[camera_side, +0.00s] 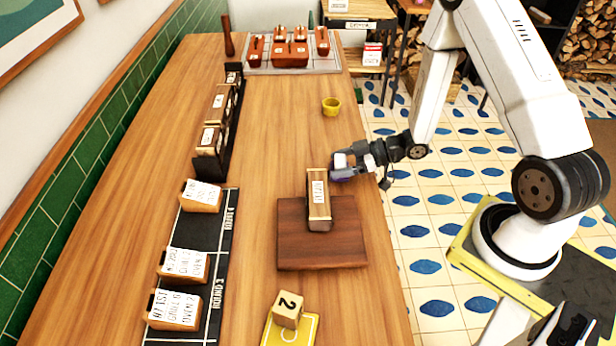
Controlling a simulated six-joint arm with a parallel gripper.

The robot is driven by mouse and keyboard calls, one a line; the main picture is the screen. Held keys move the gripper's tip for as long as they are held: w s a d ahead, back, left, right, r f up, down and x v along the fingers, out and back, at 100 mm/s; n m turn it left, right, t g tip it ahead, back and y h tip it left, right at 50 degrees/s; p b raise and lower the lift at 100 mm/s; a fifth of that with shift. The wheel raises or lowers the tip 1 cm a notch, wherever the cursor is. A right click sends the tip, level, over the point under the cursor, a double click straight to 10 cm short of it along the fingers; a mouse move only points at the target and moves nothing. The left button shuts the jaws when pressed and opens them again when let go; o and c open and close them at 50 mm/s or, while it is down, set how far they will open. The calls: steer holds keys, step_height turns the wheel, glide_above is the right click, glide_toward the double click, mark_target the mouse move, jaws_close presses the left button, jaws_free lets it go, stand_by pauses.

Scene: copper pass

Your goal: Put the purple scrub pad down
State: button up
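The purple scrub pad (344,174) is a small dark purple piece at the tip of my gripper (352,165). My gripper reaches in from the right over the right part of the wooden table (300,120) and appears shut on the pad. The fingers hide part of the pad. The pad is just right of the top of a tan block with a white label (318,197), which stands on a dark brown board (320,248). I cannot tell whether pad and block touch.
A yellow cup (331,105) stands behind my gripper. A black strip (205,240) with several labelled blocks lies at left, and a dark rack (212,158) is behind it. A tray (262,68) holds copper-coloured pieces at the back.

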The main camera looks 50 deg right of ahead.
steer(key=shift+o, duration=0.5)
steer(key=shift+s+d+r, duration=0.1)
steer(key=shift+v, duration=3.8)
steer(key=shift+r, duration=0.15)
